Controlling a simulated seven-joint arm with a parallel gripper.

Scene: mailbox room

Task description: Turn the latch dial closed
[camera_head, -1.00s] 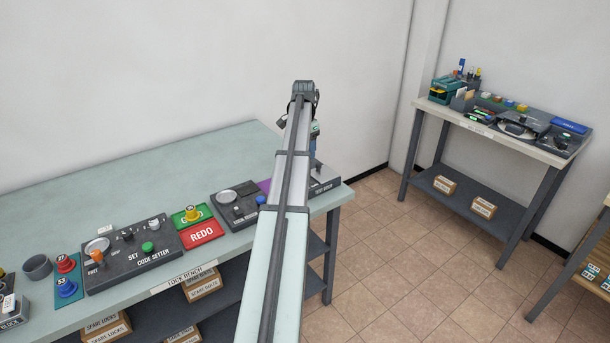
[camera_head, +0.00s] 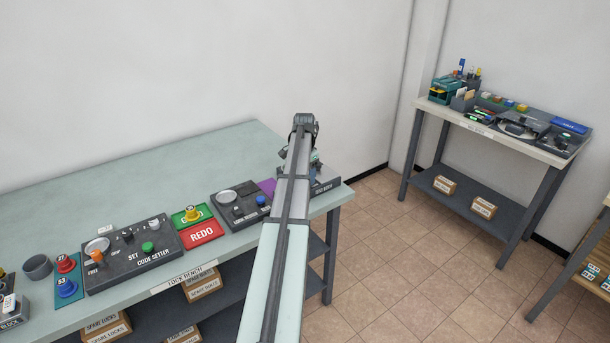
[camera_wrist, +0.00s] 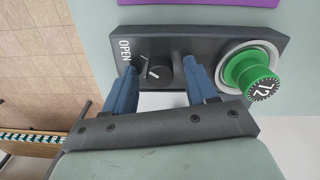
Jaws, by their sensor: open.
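The latch dial (camera_wrist: 158,73) is a small dark round knob with a white pointer line, on a dark panel (camera_wrist: 180,42) marked OPEN at its left end in the wrist view. The pointer slants and does not line up squarely with the OPEN word. My gripper (camera_wrist: 160,82) is open, its two blue fingers on either side of the dial; I cannot tell whether they touch it. In the head view my arm hides most of this panel (camera_head: 327,182) at the right end of the bench.
A green knob marked 72 (camera_wrist: 251,76) sits in a pale ring close to the right finger. A purple mat (camera_wrist: 215,2) lies beyond the panel. In the head view, the lock bench (camera_head: 150,180) also holds the code setter (camera_head: 120,270) and a red REDO pad (camera_head: 201,233).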

